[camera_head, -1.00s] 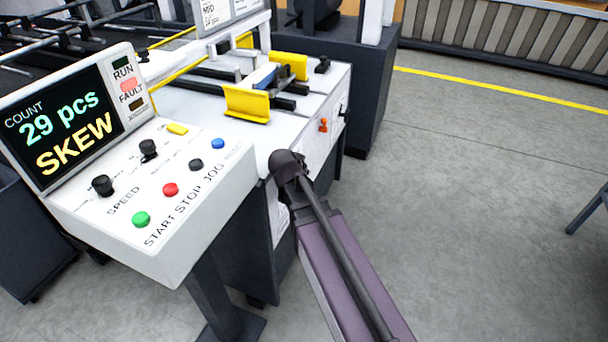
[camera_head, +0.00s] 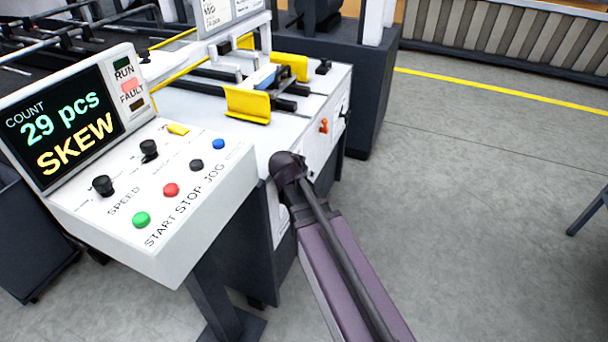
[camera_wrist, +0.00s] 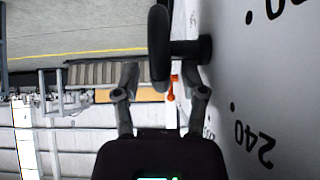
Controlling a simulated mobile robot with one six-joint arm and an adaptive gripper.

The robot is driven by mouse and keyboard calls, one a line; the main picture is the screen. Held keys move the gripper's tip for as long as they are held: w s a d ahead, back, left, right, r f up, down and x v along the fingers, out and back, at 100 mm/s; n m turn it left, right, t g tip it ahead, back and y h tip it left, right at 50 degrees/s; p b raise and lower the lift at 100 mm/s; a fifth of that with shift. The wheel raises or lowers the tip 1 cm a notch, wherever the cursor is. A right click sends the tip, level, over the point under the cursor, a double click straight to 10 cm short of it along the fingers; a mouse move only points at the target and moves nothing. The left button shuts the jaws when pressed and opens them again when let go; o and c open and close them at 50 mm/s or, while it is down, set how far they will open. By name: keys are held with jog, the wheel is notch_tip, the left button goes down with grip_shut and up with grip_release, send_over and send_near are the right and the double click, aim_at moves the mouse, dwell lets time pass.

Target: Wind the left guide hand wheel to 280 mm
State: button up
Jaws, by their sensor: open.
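In the wrist view a dark hand wheel (camera_wrist: 159,50) shows nearly edge-on, with its hub against a pale panel (camera_wrist: 245,100). The panel carries scale marks; an upside-down 240 is legible, and another number is cut off at the top. No pointer reading is clear. My gripper (camera_wrist: 163,78) is open, one finger on each side of the wheel's lower rim in the picture. I cannot tell whether either finger touches it. In the head view my arm hides the wheel and gripper. Yellow guide plates (camera_head: 247,105) stand on the machine top.
An orange handle (camera_head: 323,126) sticks out of the machine's side, close beyond the wheel in the wrist view (camera_wrist: 171,91). The control console (camera_head: 150,190) stands left of my arm; its screen (camera_head: 62,125) reads 29 pcs, SKEW.

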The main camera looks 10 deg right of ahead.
jog(key=shift+r, duration=0.15)
jog(key=p, duration=0.1)
jog(key=r+g+p, duration=0.1)
jog(key=p, duration=0.1)
jog(key=shift+d+r, duration=0.15)
jog(key=shift+r, duration=0.1)
jog(key=p, duration=0.1)
jog(key=r+g+y+p, duration=0.1)
jog(key=p, duration=0.1)
jog(key=r+g+p, duration=0.1)
jog(key=shift+s+r+m+y, duration=0.15)
jog(key=shift+s+m+y, duration=0.15)
jog(key=shift+y, duration=0.1)
jog(key=r+g+p, duration=0.1)
jog(key=p, duration=0.1)
jog(key=a+r+g+y+p, duration=0.1)
jog(key=r+p, duration=0.1)
jog(key=s+r+g+y+p, duration=0.1)
jog(key=p, duration=0.2)
jog(key=shift+a+r, duration=0.15)
jog(key=shift+r, duration=0.25)
jog(key=shift+s+a+r+g+y+p, duration=0.2)
jog(key=shift+r+g+y+p, duration=0.15)
jog(key=shift+r+p, duration=0.15)
jog(key=shift+s+a+r+g+y+p, duration=0.15)
jog(key=shift+r+g+y+p, duration=0.15)
jog(key=shift+p, duration=0.2)
jog(key=shift+w+f, duration=0.1)
jog(key=shift+f, duration=0.05)
